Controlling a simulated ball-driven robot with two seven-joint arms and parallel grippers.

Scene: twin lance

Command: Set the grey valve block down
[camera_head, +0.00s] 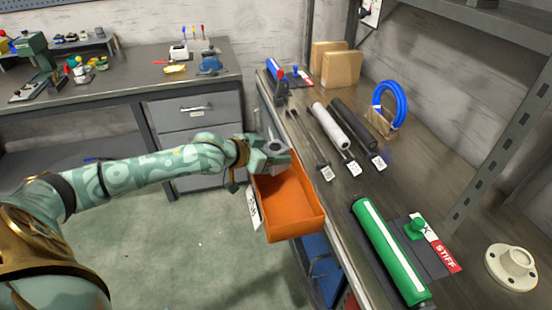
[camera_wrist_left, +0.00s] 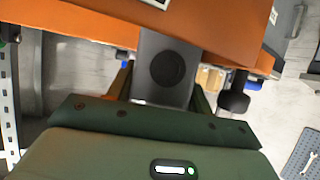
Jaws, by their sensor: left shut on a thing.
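My left gripper (camera_head: 270,153) reaches in from the left, at the far end of an open orange bin (camera_head: 312,228). It is shut on the grey valve block (camera_head: 277,147), which shows only in part in the head view. In the left wrist view, the grey block (camera_wrist_left: 166,68) with a dark round hole sits between the two fingers of my left gripper (camera_wrist_left: 162,88), and the orange bin (camera_wrist_left: 235,25) lies beyond it. I cannot tell whether the block touches the bin. The bin's visible floor is empty. My right gripper is not in view.
The bin is beside the long bench (camera_head: 340,180). On that bench are a green cylinder (camera_head: 390,250), a white roll (camera_head: 330,125), a dark roll (camera_head: 357,137), a blue coil (camera_head: 390,104) and a pale flange (camera_head: 512,265). A drawer cabinet (camera_head: 190,115) stands behind my left arm.

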